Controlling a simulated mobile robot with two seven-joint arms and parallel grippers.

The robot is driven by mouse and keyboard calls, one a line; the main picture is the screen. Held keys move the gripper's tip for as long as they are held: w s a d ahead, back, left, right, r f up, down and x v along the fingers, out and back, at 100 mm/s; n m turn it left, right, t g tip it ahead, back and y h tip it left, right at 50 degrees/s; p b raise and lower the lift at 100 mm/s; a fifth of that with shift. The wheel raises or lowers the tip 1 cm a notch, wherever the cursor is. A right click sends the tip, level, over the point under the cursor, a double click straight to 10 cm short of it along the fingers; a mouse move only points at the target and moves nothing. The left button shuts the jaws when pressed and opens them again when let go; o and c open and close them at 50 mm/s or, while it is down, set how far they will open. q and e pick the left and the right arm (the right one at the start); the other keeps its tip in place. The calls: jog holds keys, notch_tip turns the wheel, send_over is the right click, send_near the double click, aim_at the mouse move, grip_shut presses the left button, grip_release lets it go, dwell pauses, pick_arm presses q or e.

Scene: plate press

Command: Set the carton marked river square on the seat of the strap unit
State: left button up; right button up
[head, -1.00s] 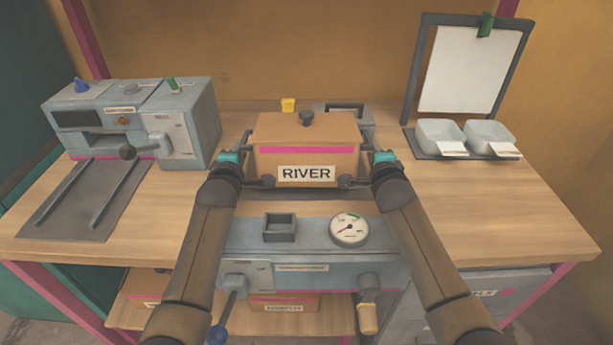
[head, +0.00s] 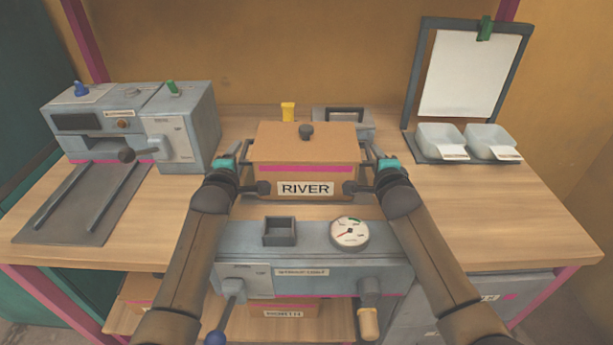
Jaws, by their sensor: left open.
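The brown carton marked RIVER (head: 305,160) has a pink band and a dark knob on top. It is level, between my two grippers, above the middle of the bench; I cannot tell whether it touches the wood. My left gripper (head: 252,170) is at its left side and my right gripper (head: 366,170) at its right side, both with fingers spread. A grey machine with a railed plate (head: 115,177) stands at the left. Another grey machine (head: 310,250) with a gauge and a small square frame is in front. Their labels are too small to read, so I cannot tell which is the strap unit.
A grey unit with a handle (head: 357,122) and a yellow piece (head: 288,112) stand behind the carton. A white board (head: 466,72) and two pale bins (head: 440,139) are at the right. The bench (head: 490,210) is clear at front right. Cartons (head: 283,312) lie on a lower shelf.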

pick_arm(q)
jog(key=shift+a, duration=0.1)
pick_arm(e)
jog(key=o, duration=0.4)
jog(key=shift+d, duration=0.1)
jog(key=shift+c, duration=0.2)
pick_arm(q)
jog(key=shift+s, duration=0.15)
jog(key=v, duration=1.1)
jog(key=shift+s+r, duration=0.1)
jog(key=shift+s, duration=0.2)
pick_arm(e)
jog(key=shift+v, duration=6.05)
